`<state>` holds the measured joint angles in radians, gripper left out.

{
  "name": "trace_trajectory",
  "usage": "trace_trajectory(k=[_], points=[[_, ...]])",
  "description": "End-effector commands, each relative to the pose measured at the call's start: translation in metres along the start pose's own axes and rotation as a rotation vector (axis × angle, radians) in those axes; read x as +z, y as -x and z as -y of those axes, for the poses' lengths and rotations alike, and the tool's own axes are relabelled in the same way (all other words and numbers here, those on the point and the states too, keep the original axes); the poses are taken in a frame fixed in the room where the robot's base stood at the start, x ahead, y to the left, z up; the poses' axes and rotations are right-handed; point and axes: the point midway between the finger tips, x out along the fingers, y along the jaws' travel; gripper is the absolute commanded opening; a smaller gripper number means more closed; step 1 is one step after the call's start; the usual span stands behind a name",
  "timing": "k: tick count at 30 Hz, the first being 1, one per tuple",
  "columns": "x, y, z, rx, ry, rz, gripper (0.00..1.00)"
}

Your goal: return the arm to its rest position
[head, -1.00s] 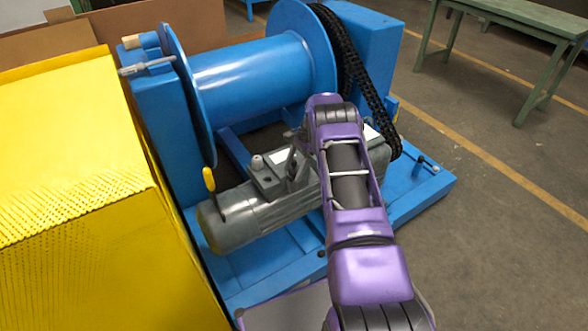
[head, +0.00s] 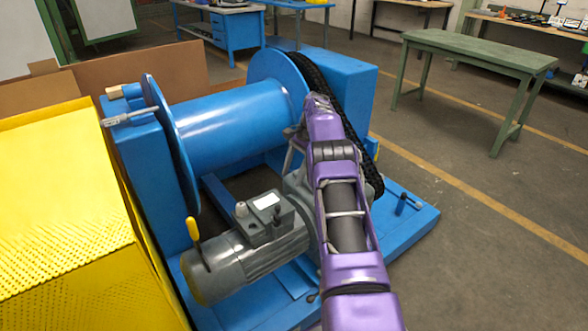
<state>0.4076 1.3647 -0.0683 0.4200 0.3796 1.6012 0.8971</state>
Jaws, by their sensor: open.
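My purple and black arm (head: 345,215) reaches up from the bottom of the head view, over the blue chain drive machine. My gripper (head: 290,155) shows only partly, as a small grey shape left of the wrist. The rest of it is hidden behind the wrist. It is open, and I see nothing held in it. It appears above the area between the blue drum (head: 235,125) and the grey motor (head: 250,255). I cannot tell how far it is from either.
The black chain (head: 365,165) runs close behind my arm. A yellow perforated guard (head: 65,220) stands at left. A dark tool (head: 408,201) is on the blue base (head: 415,222) at right. A green table (head: 480,52) stands farther back, with open floor (head: 480,220) in front.

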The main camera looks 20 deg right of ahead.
Motion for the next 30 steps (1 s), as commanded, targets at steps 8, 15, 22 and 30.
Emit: trace_trajectory(k=[8, 15, 22, 30], points=[[0.0, 0.012, -0.001, 0.0, -0.001, 0.0, 0.72], [0.0, 0.012, -0.001, 0.0, -0.001, 0.0, 0.72], [0.001, 0.013, 0.0, 0.0, 0.002, -0.003, 0.72], [0.063, 0.066, 0.061, 0.005, 0.169, -0.321, 0.72]])
